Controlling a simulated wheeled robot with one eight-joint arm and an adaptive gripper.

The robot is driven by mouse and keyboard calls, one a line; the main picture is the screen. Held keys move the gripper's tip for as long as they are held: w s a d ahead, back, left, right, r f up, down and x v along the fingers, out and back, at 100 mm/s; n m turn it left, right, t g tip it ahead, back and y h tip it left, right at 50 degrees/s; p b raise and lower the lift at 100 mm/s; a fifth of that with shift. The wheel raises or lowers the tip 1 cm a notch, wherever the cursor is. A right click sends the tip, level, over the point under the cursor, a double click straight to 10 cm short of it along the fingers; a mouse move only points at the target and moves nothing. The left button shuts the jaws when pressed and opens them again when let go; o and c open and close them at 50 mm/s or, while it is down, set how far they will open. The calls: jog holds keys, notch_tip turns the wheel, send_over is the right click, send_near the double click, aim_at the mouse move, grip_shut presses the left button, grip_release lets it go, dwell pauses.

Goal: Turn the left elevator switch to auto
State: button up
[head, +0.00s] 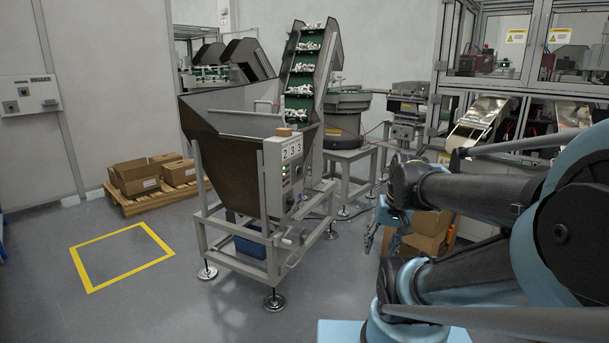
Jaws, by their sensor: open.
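An elevator with a metal hopper (234,110) stands in the middle of the head view, its green cleated belt (303,75) carrying white parts upward. A grey control box (284,170) is fixed on its near side, with "233" on its front face. Small switches and buttons (297,172) show on the box's right side, too small to read their positions. My gripper (378,240) hangs right of the elevator frame, apart from the box and lower than it. It is open, with nothing seen between its fingers. My arm fills the right of the view.
Cardboard boxes (134,177) sit on a pallet (143,201) at the left. More boxes (427,230) stand behind my arm. A round feeder (346,103) and caged machines are at the back right. The floor inside the yellow square (125,255) is clear.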

jog(key=w+a+r+m+y, duration=0.35)
jog(key=w+a, duration=0.35)
jog(key=w, duration=0.5)
jog(key=m+t+y, duration=0.5)
jog(key=m+y, duration=0.4)
jog(key=y, duration=0.2)
send_near(300, 170)
jog(key=x, duration=0.8)
jog(key=shift+w+f, duration=0.15)
jog(key=shift+w, duration=0.1)
jog(key=c, duration=1.1)
